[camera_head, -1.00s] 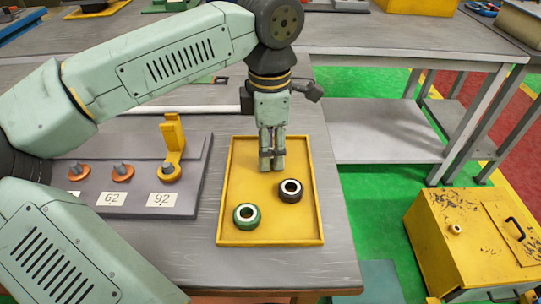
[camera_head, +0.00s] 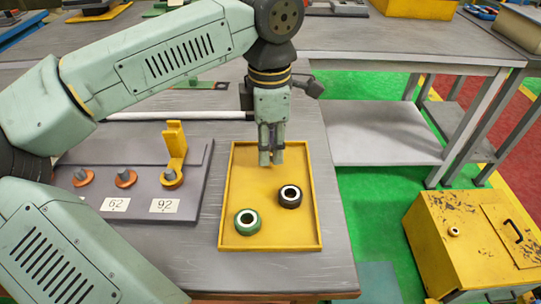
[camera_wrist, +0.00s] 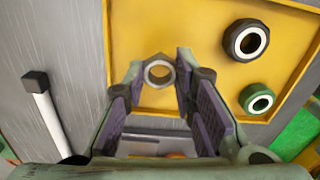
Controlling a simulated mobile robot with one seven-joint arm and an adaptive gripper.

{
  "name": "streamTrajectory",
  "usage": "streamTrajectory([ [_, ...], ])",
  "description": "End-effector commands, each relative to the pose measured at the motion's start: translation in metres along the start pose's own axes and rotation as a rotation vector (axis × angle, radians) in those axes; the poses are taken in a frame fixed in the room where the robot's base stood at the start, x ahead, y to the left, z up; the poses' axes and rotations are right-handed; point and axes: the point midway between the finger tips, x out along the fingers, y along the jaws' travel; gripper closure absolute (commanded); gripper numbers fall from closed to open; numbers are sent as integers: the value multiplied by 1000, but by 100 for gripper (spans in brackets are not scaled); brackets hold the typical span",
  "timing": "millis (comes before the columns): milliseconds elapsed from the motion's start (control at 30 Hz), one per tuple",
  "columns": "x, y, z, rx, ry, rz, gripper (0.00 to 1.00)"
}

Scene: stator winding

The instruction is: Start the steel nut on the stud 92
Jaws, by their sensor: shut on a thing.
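My gripper (camera_head: 270,160) points down over the far part of the yellow tray. In the wrist view its fingertips (camera_wrist: 159,76) are shut on a steel-grey hex nut (camera_wrist: 159,64); the nut is hard to make out in the head view. The stud 92 (camera_head: 169,175) is a short grey stud in an orange ring on the grey board, left of my gripper. A yellow upright bracket (camera_head: 175,145) stands at it, and the label 92 (camera_head: 164,206) lies in front. My gripper is well apart from the stud.
The yellow tray (camera_head: 311,244) also holds a dark nut (camera_head: 290,196) and a green nut (camera_head: 246,222). Two other studs, one by the label 62 (camera_head: 115,204), stand left of the stud 92. A white rod (camera_head: 170,116) lies behind the board. A yellow box (camera_head: 470,240) stands right.

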Motion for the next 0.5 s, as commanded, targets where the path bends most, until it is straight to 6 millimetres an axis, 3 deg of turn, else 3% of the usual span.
streamTrajectory([
  [500,-45,0,0,1,-1,1,98],
])
